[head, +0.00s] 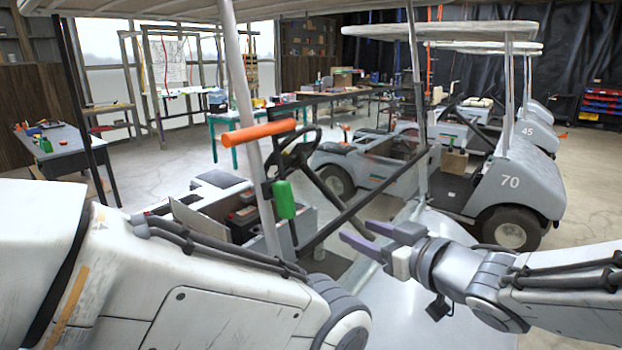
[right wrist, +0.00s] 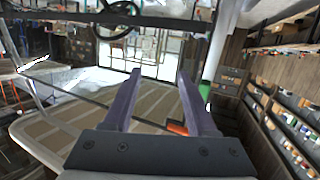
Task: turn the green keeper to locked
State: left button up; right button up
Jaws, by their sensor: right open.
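A dark bar (head: 365,205) runs slantwise close to my right gripper. The steering wheel (head: 297,150) stands behind the post. Another cart marked 70 (head: 500,165) is parked to the right.

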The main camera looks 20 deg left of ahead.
aim_at(289, 192)
jog(key=s+a+r+n+g+y+p, duration=0.1)
jog(key=s+a+r+n+g+y, duration=0.25)
jog(key=r+y, duration=0.25)
jog(key=shift+g, duration=0.35)
jog(key=x, duration=0.3)
jog(key=p+x, duration=0.1)
jog(key=x, duration=0.2)
jog(key=p+x, duration=0.1)
jog(key=x, duration=0.2)
jog(key=shift+s+a+f, duration=0.2)
jog(key=shift+c, duration=0.3)
grip_shut()
